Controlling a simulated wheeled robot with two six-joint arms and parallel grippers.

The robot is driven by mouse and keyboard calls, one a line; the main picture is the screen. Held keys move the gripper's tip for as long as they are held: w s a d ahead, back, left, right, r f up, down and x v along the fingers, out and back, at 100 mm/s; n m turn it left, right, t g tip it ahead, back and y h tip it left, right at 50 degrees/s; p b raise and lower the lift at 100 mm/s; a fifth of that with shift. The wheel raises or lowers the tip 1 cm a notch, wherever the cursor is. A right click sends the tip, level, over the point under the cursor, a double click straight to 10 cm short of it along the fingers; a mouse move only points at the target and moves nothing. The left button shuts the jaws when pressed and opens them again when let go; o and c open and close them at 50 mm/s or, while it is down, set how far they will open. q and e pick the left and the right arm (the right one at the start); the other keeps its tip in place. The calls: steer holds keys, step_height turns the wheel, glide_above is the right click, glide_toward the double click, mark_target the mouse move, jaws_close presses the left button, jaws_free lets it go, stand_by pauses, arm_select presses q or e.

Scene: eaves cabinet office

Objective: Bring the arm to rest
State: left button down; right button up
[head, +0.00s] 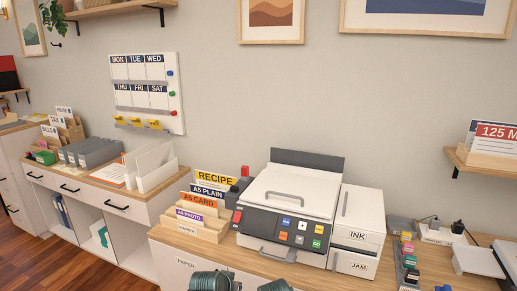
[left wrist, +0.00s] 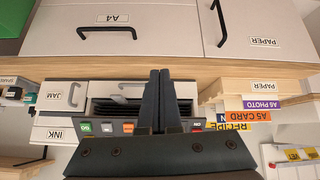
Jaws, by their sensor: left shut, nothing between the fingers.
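My left gripper (left wrist: 160,73) shows in the left wrist view, where the picture is upside down. Its two dark fingers lie together with nothing between them. They point toward the wooden counter edge (left wrist: 185,70) and the cabinet fronts below it, and they cover part of the printer. I cannot tell whether the fingers touch anything. In the head view, dark green rounded parts at the bottom edge seem to be my arms; neither gripper's fingers show there. My right gripper is in neither view.
A white printer (head: 290,197) with INK and JAM drawers stands on the counter (head: 262,262). Left of it is a paper sorter (head: 205,230) with labelled cards. Small coloured blocks (head: 408,255) stand to its right. Cabinet handles (left wrist: 107,31) stick out below the counter.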

arm_select(q)
steer(key=s+a+f+n+g+y, duration=0.1)
steer(key=s+a+f+n+g, duration=0.1)
steer(key=s+a+g, duration=0.3)
steer(key=s+a+f+n+g+y, duration=0.1)
steer(key=s+a+f+g+y, duration=0.15)
steer(key=s+a, duration=0.3)
steer(key=s+d+r+m+p, duration=0.2)
steer(key=s+d+r+p, duration=0.1)
steer(key=d, duration=0.2)
steer(key=s+d+r+m+p, duration=0.1)
steer(key=s+d+r+p, duration=0.2)
steer(key=d, duration=0.3)
steer(key=shift+d+m+p, duration=0.2)
steer(key=shift+m+p, duration=0.1)
steer(key=shift+m, duration=0.1)
steer(key=shift+s+y, duration=0.1)
steer(key=shift+y, duration=0.15)
stand_by(0.8)
